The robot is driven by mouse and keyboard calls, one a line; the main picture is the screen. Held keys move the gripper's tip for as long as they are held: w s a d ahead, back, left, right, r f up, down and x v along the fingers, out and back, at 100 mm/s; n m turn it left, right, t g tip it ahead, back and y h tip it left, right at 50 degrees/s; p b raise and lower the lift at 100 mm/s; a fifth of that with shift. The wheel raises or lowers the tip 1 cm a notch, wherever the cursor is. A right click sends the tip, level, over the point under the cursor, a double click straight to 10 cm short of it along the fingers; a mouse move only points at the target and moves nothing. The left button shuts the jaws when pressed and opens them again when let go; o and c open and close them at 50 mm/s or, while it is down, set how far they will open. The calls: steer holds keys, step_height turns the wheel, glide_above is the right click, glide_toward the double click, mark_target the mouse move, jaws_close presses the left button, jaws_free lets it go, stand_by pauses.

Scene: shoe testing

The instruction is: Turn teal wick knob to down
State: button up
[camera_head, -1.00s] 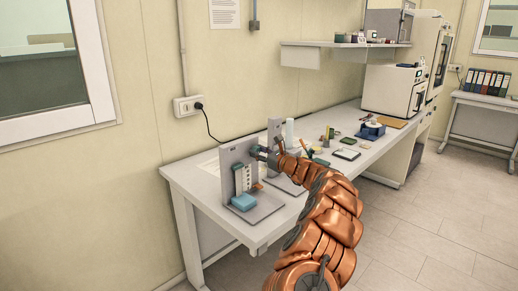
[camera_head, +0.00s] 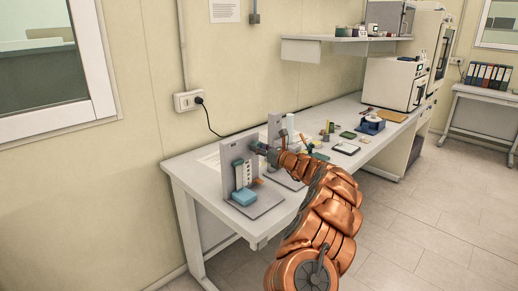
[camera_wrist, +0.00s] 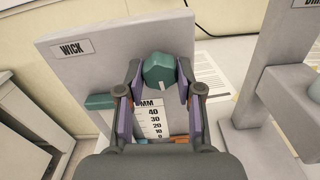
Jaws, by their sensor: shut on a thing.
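The teal knob (camera_wrist: 157,68) is a faceted dial on a grey upright panel (camera_wrist: 105,62) labelled WICK. It carries a white pointer mark on its lower right, which points down and slightly right in the wrist view. My gripper (camera_wrist: 160,76) is shut on the knob, with one finger on each side of it. A white millimetre scale (camera_wrist: 151,120) stands below the knob between the fingers. In the head view my gripper (camera_head: 262,149) is at the upper right of the panel, and the knob is hidden there.
A teal block (camera_head: 243,197) sits on the stand's base. A second grey stand (camera_wrist: 262,75) is close on the right. Small items and a blue device (camera_head: 370,126) lie farther along the bench (camera_head: 205,174). A shelf (camera_head: 325,45) hangs above.

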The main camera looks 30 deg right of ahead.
steer(key=o, duration=1.2)
steer(key=shift+c, duration=0.2)
steer(key=shift+s, duration=0.1)
steer(key=v, duration=1.1)
steer(key=shift+s, duration=0.4)
steer(key=shift+d, duration=0.1)
